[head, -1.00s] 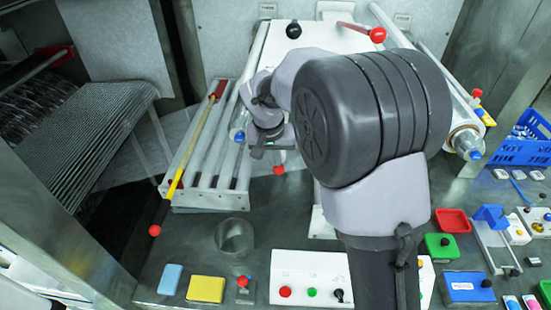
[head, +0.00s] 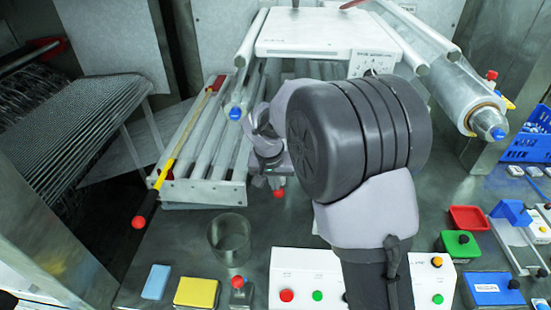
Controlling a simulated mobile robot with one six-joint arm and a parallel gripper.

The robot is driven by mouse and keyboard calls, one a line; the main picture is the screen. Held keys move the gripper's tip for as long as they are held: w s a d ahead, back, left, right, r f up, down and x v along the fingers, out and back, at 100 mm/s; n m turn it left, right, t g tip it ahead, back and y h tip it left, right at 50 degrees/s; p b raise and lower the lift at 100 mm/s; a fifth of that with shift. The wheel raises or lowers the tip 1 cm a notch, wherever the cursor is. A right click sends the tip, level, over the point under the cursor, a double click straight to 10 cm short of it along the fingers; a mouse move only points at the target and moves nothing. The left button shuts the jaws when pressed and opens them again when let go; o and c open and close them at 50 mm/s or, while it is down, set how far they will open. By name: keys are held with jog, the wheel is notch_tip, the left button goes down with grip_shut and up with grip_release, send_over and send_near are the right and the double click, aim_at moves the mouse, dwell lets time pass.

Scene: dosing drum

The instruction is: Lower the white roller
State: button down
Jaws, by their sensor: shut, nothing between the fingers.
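A long white roller (head: 250,42) with a blue end cap slopes along the left side of a white panel (head: 325,35). Its capped end stands over a rack of pale rollers (head: 205,150). Another pale roller (head: 455,90) with a blue cap slopes down on the panel's right. My gripper (head: 270,160) is shut and empty, just right of the left roller's capped end and in front of the rack. My thick dark wrist covers the middle of the scene, and the fingertips are hard to make out. A red knob (head: 279,193) shows just below the gripper.
A yellow lever (head: 175,150) with a red knob lies along the rack's left. A glass beaker (head: 230,234), a yellow block (head: 196,292) and a white button box (head: 300,270) stand on the metal bench.

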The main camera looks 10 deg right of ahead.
notch_tip(320, 180, down, 10)
jog(key=b, duration=0.6)
jog(key=shift+s+r, duration=0.25)
